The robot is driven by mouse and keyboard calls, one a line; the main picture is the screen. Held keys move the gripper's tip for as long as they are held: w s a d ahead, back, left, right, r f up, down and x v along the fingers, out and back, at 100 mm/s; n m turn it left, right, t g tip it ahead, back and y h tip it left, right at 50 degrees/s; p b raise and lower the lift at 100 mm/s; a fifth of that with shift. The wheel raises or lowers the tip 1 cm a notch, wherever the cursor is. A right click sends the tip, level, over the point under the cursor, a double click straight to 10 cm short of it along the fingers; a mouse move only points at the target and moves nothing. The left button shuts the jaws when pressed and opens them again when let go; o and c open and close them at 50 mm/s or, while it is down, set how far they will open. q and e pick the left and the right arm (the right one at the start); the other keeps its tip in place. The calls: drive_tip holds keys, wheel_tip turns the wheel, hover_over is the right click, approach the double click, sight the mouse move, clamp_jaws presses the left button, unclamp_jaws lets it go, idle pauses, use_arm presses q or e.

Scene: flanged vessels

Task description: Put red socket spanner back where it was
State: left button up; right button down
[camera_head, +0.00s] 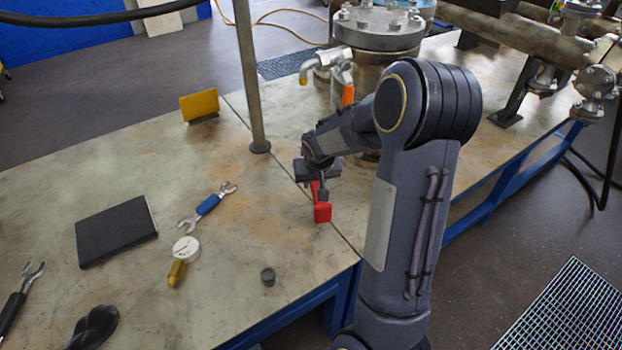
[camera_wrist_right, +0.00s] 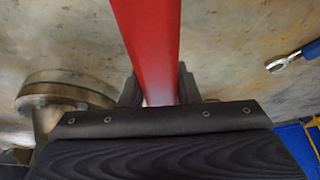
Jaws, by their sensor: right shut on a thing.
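My right gripper (camera_head: 320,188) is over the worktable, near the base of the flanged vessel. It is shut on the red socket spanner (camera_head: 322,211), whose red end shows just below and in front of the jaws in the head view. In the right wrist view the red handle of the spanner (camera_wrist_right: 150,45) runs up between the two fingers of the right gripper (camera_wrist_right: 157,90). My arm and gripper hide the rest of the spanner, and I cannot tell whether it touches the table. My left gripper is not in view.
A vertical post (camera_head: 247,75) and the flanged vessel (camera_head: 378,35) stand near my right arm.

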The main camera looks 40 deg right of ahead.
sight(317, 186)
drive_tip(key=shift+f+b, duration=1.95)
drive_tip(key=shift+f, duration=1)
drive_tip(key=shift+f+b, duration=0.55)
drive_tip(key=c, duration=1)
unclamp_jaws()
drive_tip(key=p+v, duration=0.2)
drive_tip(key=v, duration=0.5)
drive_tip(key=shift+a, duration=0.1)
drive_tip(key=shift+s+r, duration=0.15)
drive_tip(key=shift+r, duration=0.2)
